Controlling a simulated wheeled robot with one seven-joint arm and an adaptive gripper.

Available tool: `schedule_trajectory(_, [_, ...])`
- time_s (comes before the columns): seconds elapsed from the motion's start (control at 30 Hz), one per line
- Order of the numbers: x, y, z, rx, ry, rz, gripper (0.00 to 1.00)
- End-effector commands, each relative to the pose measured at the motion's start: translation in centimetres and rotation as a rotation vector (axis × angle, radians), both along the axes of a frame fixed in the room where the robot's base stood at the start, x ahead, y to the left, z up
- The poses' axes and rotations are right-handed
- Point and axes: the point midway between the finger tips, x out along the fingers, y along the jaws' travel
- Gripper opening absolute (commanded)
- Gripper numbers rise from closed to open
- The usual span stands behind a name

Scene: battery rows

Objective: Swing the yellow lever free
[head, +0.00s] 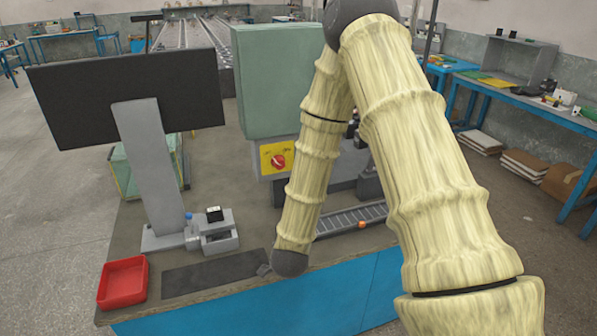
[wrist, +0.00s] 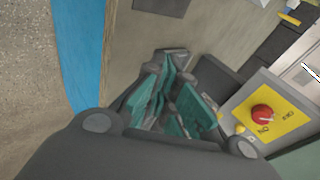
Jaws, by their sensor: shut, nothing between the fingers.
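I cannot make out the yellow lever for certain. In the wrist view a small yellow piece (wrist: 290,18) shows near the top right corner, too small to identify. A yellow plate with a red knob (head: 277,162) is on the front of the grey-green machine; the knob also shows in the wrist view (wrist: 262,113). My gripper (wrist: 172,62), with teal finger pads, is shut and empty above the bench, to the left of the yellow plate in the wrist view. In the head view my arm hides most of the gripper and part of the machine.
A red tray (head: 122,283) and a dark mat (head: 205,275) lie along the bench's front edge. A grey fixture (head: 220,238) stands beside a monitor (head: 140,95). An orange ball (head: 362,224) is by a short conveyor (head: 345,219).

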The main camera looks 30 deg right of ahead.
Motion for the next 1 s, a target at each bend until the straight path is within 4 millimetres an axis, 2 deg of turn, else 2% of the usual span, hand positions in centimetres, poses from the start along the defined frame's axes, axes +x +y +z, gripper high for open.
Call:
schedule_trajectory(0.03, [1.7,-1.1,2.5,0.049,-0.077,-0.091,0.00])
schedule_trajectory(0.2, [5.5,-4.5,10.0,0.242,-0.328,-0.398,0.00])
schedule_trajectory(0.3, [6.8,-6.3,13.8,0.352,-0.457,-0.544,0.00])
schedule_trajectory(0.4, [7.6,-7.7,16.9,0.442,-0.560,-0.657,0.00])
schedule_trajectory(0.5, [8.0,-8.6,18.8,0.507,-0.628,-0.731,0.00])
schedule_trajectory(0.63, [8.2,-9.2,20.0,0.545,-0.669,-0.776,0.00])
schedule_trajectory(1.0, [8.3,-9.3,20.1,0.552,-0.674,-0.782,0.00])
